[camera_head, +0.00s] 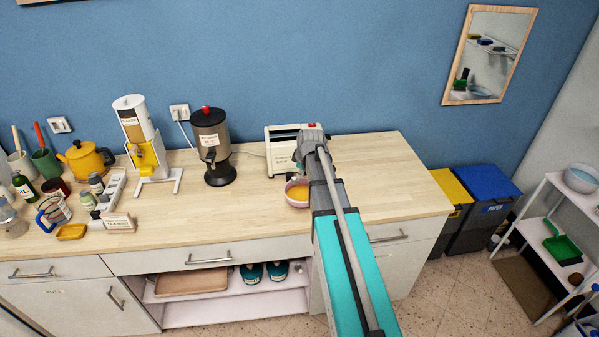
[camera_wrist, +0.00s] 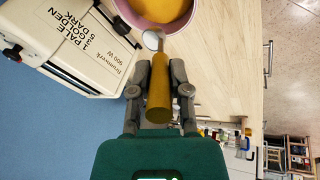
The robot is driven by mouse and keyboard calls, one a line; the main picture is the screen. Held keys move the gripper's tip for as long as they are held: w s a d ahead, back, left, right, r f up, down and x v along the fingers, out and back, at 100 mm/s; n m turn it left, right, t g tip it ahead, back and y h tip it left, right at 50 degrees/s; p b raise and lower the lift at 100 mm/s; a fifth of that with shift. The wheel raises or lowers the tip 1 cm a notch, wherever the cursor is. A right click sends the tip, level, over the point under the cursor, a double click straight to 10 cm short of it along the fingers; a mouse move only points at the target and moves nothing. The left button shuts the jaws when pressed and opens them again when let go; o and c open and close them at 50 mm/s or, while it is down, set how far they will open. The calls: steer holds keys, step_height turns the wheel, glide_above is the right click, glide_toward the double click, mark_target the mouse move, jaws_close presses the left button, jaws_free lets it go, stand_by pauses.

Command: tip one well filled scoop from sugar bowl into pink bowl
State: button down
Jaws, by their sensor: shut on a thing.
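A pink bowl (camera_head: 297,203) stands on the counter in front of the toaster, with orange-yellow contents in it. It also shows at the top of the wrist view (camera_wrist: 133,20). My gripper (camera_wrist: 160,65) is shut on the golden-brown handle of a scoop (camera_wrist: 158,95). The scoop's pale, silvery head (camera_wrist: 151,40) overlaps the pink bowl's near rim in the wrist view. I cannot tell whether it touches the rim or how much it carries. In the head view my arm hides the gripper and scoop. I cannot pick out a separate sugar bowl.
A white toaster (camera_head: 281,152) stands close behind the bowl. A dark dispenser (camera_head: 211,148) and a white-and-yellow dispenser (camera_head: 146,150) are further left, then a yellow kettle (camera_head: 84,160) and several jars. The wooden counter (camera_head: 405,190) is clear to the right.

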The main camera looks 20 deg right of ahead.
steer(key=d+f+m+y+b, duration=0.2)
steer(key=d+f+y+b, duration=0.3)
steer(key=d+y+b, duration=0.3)
steer(key=shift+w+d+f+m+y+b, duration=0.2)
steer(key=shift+d+m+y+b, duration=0.15)
steer(key=shift+y+b, duration=2.05)
steer(key=shift+f+h+b, duration=0.1)
steer(key=shift+h+b, duration=0.4)
steer(key=shift+b, duration=0.25)
steer(key=shift+d+f+m+t+y+b, duration=0.3)
steer(key=shift+y+b, duration=0.45)
steer(key=shift+b, duration=0.75)
steer(key=shift+d+f+m+t+y+b, duration=0.15)
steer(key=shift+d+f+y+b, duration=0.2)
steer(key=shift+y+b, duration=0.75)
steer(key=shift+h+b, duration=0.3)
steer(key=shift+h, duration=0.05)
steer(key=shift+d, duration=0.15)
steer(key=shift+s+d, duration=0.15)
steer(key=shift+d, duration=0.15)
